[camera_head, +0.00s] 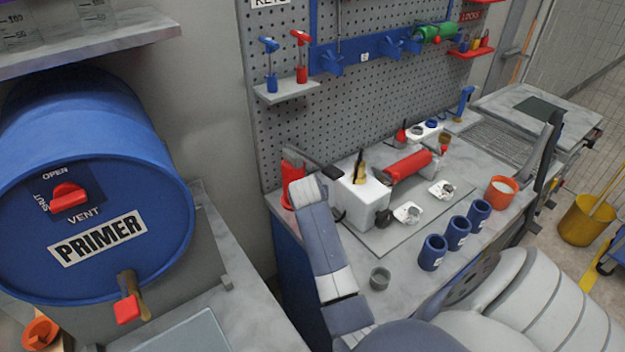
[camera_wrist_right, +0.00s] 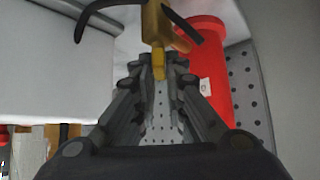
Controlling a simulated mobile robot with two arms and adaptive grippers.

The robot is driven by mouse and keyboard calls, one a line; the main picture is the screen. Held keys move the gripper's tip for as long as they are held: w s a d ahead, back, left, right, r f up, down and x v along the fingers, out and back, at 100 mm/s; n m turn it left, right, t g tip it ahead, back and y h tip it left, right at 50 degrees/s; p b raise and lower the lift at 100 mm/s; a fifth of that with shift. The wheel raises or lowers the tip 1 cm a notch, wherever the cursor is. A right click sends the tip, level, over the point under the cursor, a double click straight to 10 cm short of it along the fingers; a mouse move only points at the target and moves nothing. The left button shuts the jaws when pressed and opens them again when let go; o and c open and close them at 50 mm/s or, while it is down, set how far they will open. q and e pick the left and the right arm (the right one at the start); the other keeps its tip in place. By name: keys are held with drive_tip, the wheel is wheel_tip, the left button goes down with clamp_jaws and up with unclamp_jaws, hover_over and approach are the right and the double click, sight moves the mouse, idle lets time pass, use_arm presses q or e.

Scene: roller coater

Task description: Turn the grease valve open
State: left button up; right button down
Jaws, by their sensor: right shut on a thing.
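In the right wrist view a brass-coloured valve (camera_wrist_right: 158,25) with a black curved part stands at the top centre. My right gripper (camera_wrist_right: 158,75) points at it, with its fingertips closed on the valve's small yellow end. A red flanged cylinder (camera_wrist_right: 206,70) stands close on the right of the fingers. In the head view my right arm reaches up to the left end of the bench. A small brass-coloured piece (camera_head: 360,165) with a dark tip shows over a white block (camera_head: 362,198) there. My right fingertips are not clear in that view. My left gripper is not in view.
A blue PRIMER drum (camera_head: 100,180) with a red vent knob (camera_head: 69,197) stands on the left. A pegboard (camera_head: 370,100) rises behind.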

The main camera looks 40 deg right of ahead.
drive_tip(key=shift+r+n, duration=0.1)
drive_tip(key=shift+n, duration=0.2)
drive_tip(key=c, duration=1.7)
unclamp_jaws()
drive_tip(key=v, duration=1.2)
drive_tip(key=shift+s, duration=0.15)
drive_tip(key=shift+d, duration=0.1)
